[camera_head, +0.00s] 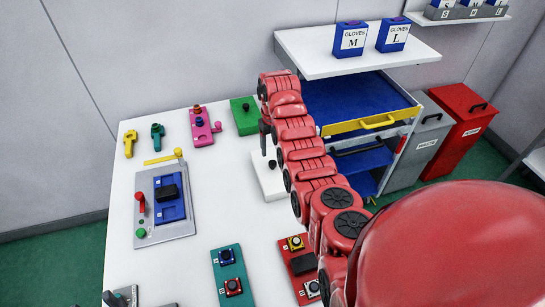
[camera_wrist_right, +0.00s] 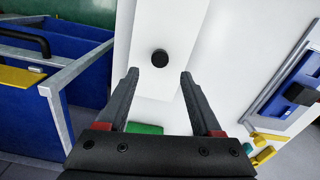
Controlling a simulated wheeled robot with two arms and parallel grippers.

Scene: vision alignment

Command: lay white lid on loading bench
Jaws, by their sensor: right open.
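The white lid (camera_head: 268,184) is a pale slab with a round black knob on top. It sits on the white bench (camera_head: 225,160), close to the bench's right edge; I cannot tell whether something lies under it. In the right wrist view the lid (camera_wrist_right: 178,30) lies ahead, its black knob (camera_wrist_right: 160,57) between the lines of the fingers. My right gripper (camera_head: 264,138) is over the lid's far end, pointing down. In the wrist view the right gripper (camera_wrist_right: 159,76) is open and empty, its fingers on either side below the knob. My left gripper is not in view.
A blue drawer cart (camera_head: 360,124) with a yellow handle stands right of the bench. A green block (camera_head: 244,115) and pink fixture (camera_head: 202,128) lie beyond the lid. A grey panel (camera_head: 178,225) is at left. Teal (camera_head: 229,274) and red plates lie nearer. Glove boxes stand on a shelf (camera_head: 320,65).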

